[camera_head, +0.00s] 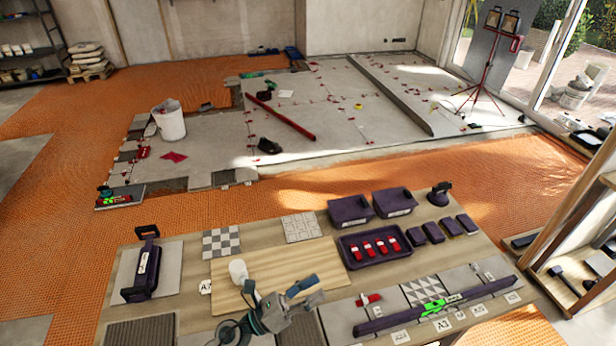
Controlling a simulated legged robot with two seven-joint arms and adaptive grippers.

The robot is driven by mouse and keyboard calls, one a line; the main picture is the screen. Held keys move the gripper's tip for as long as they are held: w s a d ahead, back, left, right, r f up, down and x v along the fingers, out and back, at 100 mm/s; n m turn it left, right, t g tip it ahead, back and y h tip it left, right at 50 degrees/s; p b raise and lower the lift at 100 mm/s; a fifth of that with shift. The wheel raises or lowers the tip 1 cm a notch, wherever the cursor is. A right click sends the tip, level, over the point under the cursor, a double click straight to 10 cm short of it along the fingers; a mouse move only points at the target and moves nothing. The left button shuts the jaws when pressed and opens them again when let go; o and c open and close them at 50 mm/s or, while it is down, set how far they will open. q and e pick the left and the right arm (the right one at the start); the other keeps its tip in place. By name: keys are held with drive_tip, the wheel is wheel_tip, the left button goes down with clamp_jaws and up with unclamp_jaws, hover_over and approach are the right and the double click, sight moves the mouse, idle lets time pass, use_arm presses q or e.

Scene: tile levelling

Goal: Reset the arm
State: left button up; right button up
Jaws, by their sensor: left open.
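My left gripper (284,293) is over the front part of the wooden worktable (195,300), at the lower middle of the head view. Its fingers are apart, with nothing seen between them. It shows in front of the near edge of a plain wooden board (315,262). A small white rounded object (238,271) lies on the board just beyond the gripper. I cannot tell the gripper's exact height above the table. My right gripper is not in view.
Right of the gripper lie a red-handled tool (368,300) and a long dark level bar (390,319) with a green part. A purple tray (375,247) with red pieces and purple boxes (350,211) stand behind.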

use_arm(q)
drive_tip(key=w+a+f+n+t+y, duration=0.1)
drive_tip(key=w+a+n+t+y, duration=0.1)
drive_tip(key=a+n+t+y, duration=0.6)
drive_tip(key=w+a+f+n+t+y, duration=0.1)
drive_tip(key=w+a+n+t+y, duration=0.15)
drive_tip(key=n, duration=0.85)
drive_tip(key=s+a+f+n+g+y, duration=0.25)
drive_tip(key=a+f+n+y, duration=0.25)
drive_tip(key=f+n, duration=0.3)
drive_tip(key=s+a+f+n+g+y, duration=0.2)
drive_tip(key=a+f+n+g+y, duration=0.1)
drive_tip(key=a+f+n+y, duration=0.4)
drive_tip(key=s+f+n+g+h, duration=0.1)
drive_tip(key=s+f+n+g, duration=0.35)
drive_tip(key=s+f, duration=0.4)
drive_tip(key=s+f+n+g+h, duration=0.2)
drive_tip(key=s+f+n+g, duration=0.25)
drive_tip(key=s, duration=0.65)
wheel_tip(320, 180, down, 24)
drive_tip(key=s+g, duration=0.2)
drive_tip(key=s+a+f+g, duration=0.1)
drive_tip(key=s+a+f, duration=0.1)
drive_tip(key=s+f, duration=1.2)
wheel_tip(320, 180, down, 3)
drive_tip(key=shift+s+f+m+g+y, duration=0.1)
drive_tip(key=shift+s+m+g+y, duration=0.2)
drive_tip(key=shift+y, duration=0.05)
